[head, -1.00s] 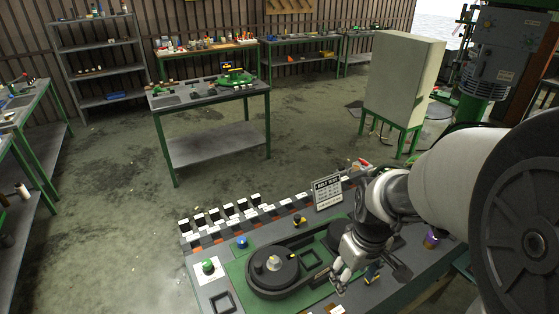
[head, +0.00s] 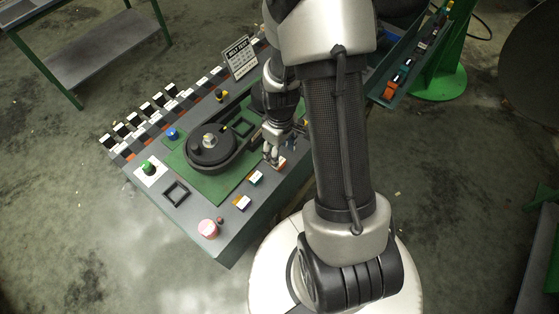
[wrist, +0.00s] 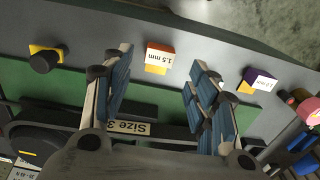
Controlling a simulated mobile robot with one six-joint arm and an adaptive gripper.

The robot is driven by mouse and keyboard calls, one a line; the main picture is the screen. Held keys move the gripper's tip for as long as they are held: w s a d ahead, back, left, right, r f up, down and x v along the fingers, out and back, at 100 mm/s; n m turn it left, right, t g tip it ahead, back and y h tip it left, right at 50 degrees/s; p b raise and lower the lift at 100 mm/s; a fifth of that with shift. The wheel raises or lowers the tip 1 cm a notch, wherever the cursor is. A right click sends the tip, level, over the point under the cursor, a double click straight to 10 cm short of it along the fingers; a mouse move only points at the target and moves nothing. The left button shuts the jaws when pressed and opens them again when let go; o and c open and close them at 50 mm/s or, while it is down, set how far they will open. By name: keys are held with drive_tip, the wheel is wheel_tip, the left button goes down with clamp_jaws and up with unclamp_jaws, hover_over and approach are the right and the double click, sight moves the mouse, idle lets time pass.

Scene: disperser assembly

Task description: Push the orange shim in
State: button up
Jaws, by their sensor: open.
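The orange shim (wrist: 157,69) shows in the wrist view as a small orange block with a white "1.5 mm" label. It lies on the grey strip beside the green plate, between my fingertips in the picture. In the head view, an orange block with a white face (head: 281,164) sits right by my gripper (head: 272,155). My gripper (wrist: 155,62) is open, with one finger to each side of the shim in the wrist view. I cannot tell whether a fingertip touches the shim.
A purple block with a white label (wrist: 259,80) lies right of the shim in the wrist view. A yellow piece with a black knob (wrist: 45,59) is left. The black round disc unit (head: 210,145) and a pink cylinder (head: 208,229) stand on the table. Floor lies beyond the near edge.

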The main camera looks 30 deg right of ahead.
wheel_tip(320, 180, down, 6)
drive_tip(key=shift+b, duration=0.4)
drive_tip(key=shift+c, duration=0.3)
clamp_jaws()
drive_tip(key=shift+w, duration=0.1)
